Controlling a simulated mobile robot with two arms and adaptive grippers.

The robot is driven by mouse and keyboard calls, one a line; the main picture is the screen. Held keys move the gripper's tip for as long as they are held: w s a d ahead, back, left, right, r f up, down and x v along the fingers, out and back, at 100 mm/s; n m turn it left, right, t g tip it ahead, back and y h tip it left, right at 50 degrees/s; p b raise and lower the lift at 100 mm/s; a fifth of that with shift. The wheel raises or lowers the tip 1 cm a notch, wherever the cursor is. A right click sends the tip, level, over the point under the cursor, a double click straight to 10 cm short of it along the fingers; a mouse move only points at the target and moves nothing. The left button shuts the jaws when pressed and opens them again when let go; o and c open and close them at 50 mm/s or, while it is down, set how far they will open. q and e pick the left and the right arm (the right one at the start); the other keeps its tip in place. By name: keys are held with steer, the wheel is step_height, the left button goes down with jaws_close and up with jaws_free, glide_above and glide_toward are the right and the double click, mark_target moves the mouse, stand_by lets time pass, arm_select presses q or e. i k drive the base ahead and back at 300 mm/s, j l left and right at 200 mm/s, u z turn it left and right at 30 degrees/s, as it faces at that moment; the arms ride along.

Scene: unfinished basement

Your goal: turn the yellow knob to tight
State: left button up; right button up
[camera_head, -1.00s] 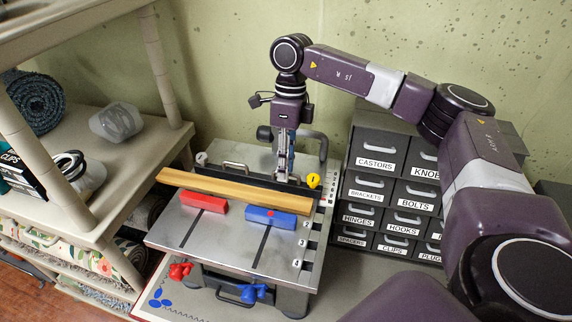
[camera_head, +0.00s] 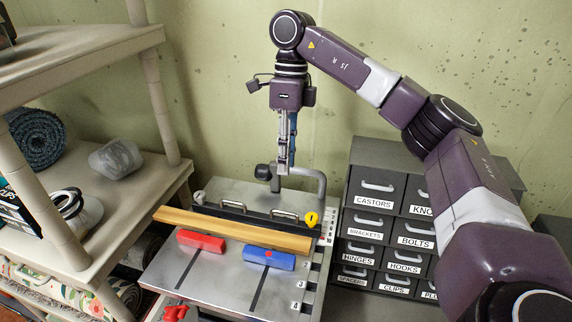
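The yellow knob (camera_head: 312,219) stands at the right end of the dark fence, on the back right of the metal work table (camera_head: 205,265). It has a dark mark on its face. My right gripper (camera_head: 283,172) points down above the back of the table, up and to the left of the knob and apart from it. I see no object in it. Its fingers show nearly edge-on, so their gap is unclear. My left gripper is not in view.
A wooden strip (camera_head: 233,229) lies along the dark fence. A red block (camera_head: 201,241) and a blue block (camera_head: 268,259) sit in front of it. A labelled drawer cabinet (camera_head: 378,151) stands close on the right, shelves (camera_head: 158,100) on the left.

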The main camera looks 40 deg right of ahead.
mark_target(312, 218)
steer(key=k+j, duration=1.2)
steer(key=k, duration=0.05)
